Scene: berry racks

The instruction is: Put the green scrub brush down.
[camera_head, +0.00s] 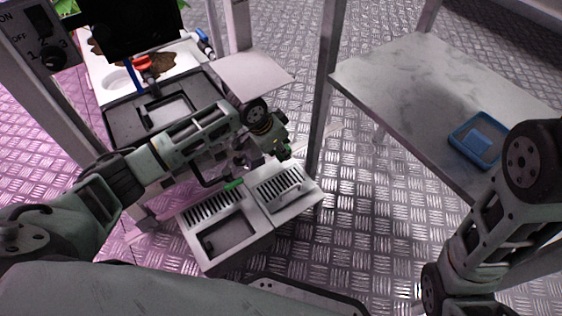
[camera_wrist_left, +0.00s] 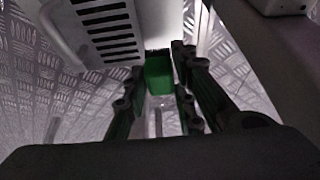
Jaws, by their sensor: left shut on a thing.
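The green scrub brush (camera_wrist_left: 158,75) shows as a green block between the fingers of my left gripper (camera_wrist_left: 160,85) in the left wrist view. The gripper is shut on it. The brush is close to the edge of a slotted pale panel (camera_wrist_left: 105,25); I cannot tell whether they touch. In the head view a small green patch (camera_head: 233,184) shows at the far edge of the light grey slotted tray unit (camera_head: 212,262), beneath my left wrist. The left fingertips are largely hidden there. My right arm enters at the lower right, its gripper out of view.
A pale table (camera_head: 400,75) at the right holds a blue tray (camera_head: 455,143) with a blue block. A dark tray (camera_head: 118,122) and a white surface with a brown item (camera_head: 175,62) lie at upper left. A grey post (camera_head: 322,100) stands between. Metal floor shows around.

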